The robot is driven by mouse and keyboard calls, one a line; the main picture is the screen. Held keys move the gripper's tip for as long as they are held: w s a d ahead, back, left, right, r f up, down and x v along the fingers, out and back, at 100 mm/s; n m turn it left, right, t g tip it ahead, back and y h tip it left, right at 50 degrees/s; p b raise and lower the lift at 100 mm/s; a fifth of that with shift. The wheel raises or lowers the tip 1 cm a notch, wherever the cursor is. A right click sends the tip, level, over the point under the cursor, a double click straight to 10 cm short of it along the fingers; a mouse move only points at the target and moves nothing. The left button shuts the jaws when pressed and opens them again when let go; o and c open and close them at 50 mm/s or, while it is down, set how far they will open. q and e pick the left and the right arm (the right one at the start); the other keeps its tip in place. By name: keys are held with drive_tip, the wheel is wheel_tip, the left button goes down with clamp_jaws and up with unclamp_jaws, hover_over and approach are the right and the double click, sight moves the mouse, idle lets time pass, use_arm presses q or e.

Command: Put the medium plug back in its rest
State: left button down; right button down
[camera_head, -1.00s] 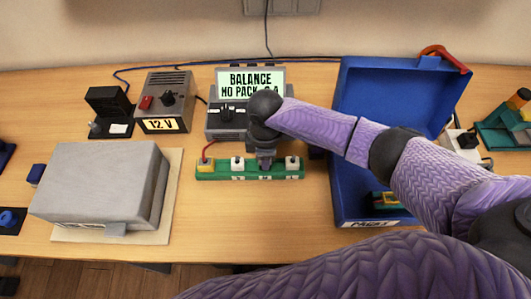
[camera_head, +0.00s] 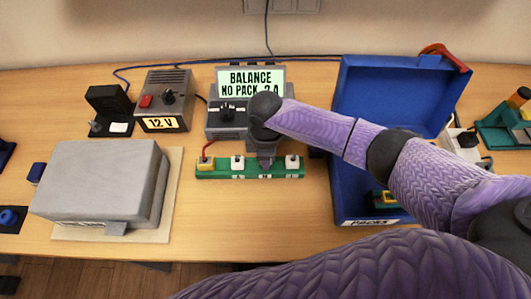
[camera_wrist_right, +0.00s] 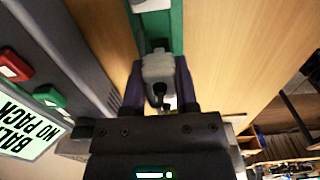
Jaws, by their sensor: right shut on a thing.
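The green rest strip (camera_head: 219,173) lies on the table in front of the balance unit. It carries a yellow plug (camera_head: 206,163) at its left end and white plugs (camera_head: 237,162) (camera_head: 292,162) on either side of my right gripper. My right gripper (camera_head: 265,162) points down at the strip between those white plugs. In the right wrist view, the gripper (camera_wrist_right: 158,88) is shut on a whitish plug (camera_wrist_right: 158,67), which appears to be the medium plug. It lines up with the green strip (camera_wrist_right: 177,30). I cannot tell whether it is fully seated. My left gripper is out of view.
The balance unit (camera_head: 222,122) with its lit screen (camera_head: 250,82) stands right behind the strip. An open blue case (camera_head: 350,185) stands to the right, under my right arm. A grey box (camera_head: 95,180) is at the left. The table in front of the strip is clear.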

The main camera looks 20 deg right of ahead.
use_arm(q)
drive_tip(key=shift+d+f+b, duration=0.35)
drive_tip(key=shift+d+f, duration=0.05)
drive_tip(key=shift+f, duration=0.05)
use_arm(e)
drive_tip(key=shift+f, duration=0.55)
use_arm(q)
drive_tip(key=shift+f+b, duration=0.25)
drive_tip(key=shift+b, duration=0.05)
use_arm(e)
drive_tip(key=shift+f, duration=0.45)
drive_tip(key=c, duration=0.7)
unclamp_jaws()
drive_tip(key=o, duration=0.4)
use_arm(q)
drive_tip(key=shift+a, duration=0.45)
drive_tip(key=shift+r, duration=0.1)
use_arm(e)
drive_tip(key=shift+r, duration=0.15)
wheel_tip(320, 180, up, 9)
drive_tip(key=p, duration=0.3)
drive_tip(key=shift+r, duration=0.4)
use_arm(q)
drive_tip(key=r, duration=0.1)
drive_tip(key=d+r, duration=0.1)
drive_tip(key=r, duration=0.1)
